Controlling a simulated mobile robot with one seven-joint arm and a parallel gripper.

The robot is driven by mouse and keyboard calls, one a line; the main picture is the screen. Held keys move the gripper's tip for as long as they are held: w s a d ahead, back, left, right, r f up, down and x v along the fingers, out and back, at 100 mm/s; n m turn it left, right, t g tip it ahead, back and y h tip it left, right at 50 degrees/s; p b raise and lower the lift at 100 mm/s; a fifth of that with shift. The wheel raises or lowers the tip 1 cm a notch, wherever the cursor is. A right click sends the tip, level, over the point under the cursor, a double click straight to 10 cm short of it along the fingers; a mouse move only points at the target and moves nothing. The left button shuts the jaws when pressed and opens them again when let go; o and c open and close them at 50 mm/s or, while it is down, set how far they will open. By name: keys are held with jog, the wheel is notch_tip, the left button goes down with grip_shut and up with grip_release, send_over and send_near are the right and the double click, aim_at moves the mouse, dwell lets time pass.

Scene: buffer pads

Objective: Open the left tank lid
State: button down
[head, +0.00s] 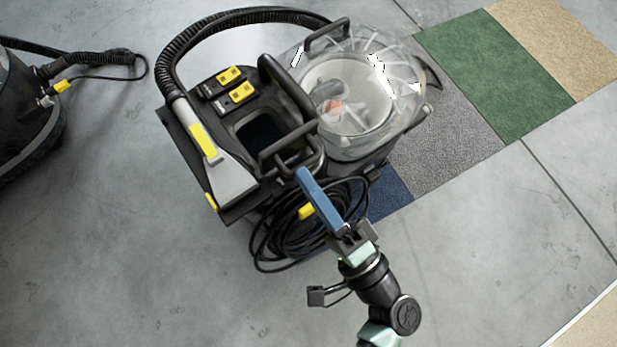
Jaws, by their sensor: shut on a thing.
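The cleaning machine (226,182) stands in the middle of the head view. On its left side a dark tank opening (258,132) shows. A black loop handle (284,147) is beside the opening, toward the clear tank; it seems to belong to the left tank lid, which looks tilted up off the opening. My gripper (303,176) reaches up from below with its blue fingers and is shut on this handle. The lid's underside and hinge are hidden.
A black hose (215,22) arches over the machine's back to a grey nozzle (222,178). A coiled cable (275,235) hangs in front, beside my gripper. Another machine (25,115) stands at far left. Carpet tiles (500,75) lie at right. The lower-left floor is clear.

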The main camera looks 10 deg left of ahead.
jog(key=shift+a+f, duration=0.1)
jog(key=shift+f, duration=0.3)
jog(key=c, duration=1)
grip_release()
jog(key=shift+o, duration=0.6)
jog(key=shift+r, duration=0.15)
jog(key=p+v, duration=0.3)
jog(key=v, duration=1)
